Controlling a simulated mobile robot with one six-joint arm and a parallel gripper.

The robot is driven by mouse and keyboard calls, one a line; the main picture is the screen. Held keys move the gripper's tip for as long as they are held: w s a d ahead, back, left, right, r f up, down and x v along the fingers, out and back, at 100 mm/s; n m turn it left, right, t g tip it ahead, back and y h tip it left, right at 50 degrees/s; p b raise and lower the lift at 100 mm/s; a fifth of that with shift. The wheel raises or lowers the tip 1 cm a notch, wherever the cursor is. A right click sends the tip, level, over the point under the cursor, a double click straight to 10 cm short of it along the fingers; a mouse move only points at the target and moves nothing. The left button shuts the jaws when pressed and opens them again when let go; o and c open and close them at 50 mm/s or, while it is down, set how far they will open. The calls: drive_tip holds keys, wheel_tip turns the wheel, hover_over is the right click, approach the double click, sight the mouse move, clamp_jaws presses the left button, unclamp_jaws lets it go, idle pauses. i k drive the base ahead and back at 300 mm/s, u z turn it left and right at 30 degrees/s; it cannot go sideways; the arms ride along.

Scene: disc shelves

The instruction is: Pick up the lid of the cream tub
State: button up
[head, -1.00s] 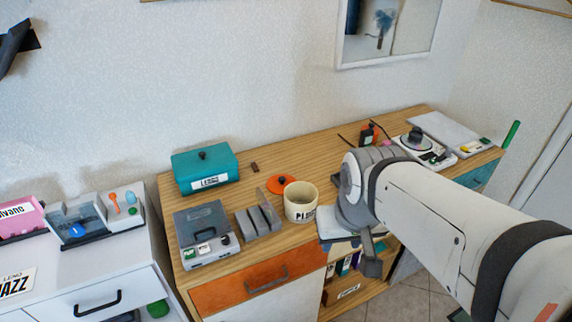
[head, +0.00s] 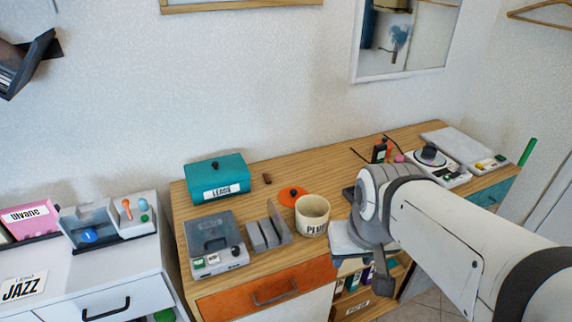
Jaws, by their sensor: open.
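The cream tub (head: 312,216) stands upright and open on the wooden cabinet top, with a dark-lettered label partly in view. An orange lid (head: 291,196) with a dark knob lies on the wood just behind and left of the tub, partly hidden by its rim. My gripper (head: 382,274) hangs at the end of my arm, right of the tub and near the cabinet's front edge. It is small and partly hidden by my own arm. It is open, apart from the tub and lid, and I see nothing held in it.
A teal box (head: 217,180) stands behind left. A grey-lidded disc box (head: 213,245) and a grey rack (head: 268,233) stand left of the tub. A turntable (head: 433,160) is at the right. Bare wood lies behind the lid. A white cabinet (head: 110,275) is at far left.

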sight(288, 195)
drive_tip(key=u, duration=2.3)
drive_tip(key=k, duration=0.75)
drive_tip(key=z, duration=1.65)
drive_tip(key=i, duration=1)
drive_tip(key=z, duration=0.05)
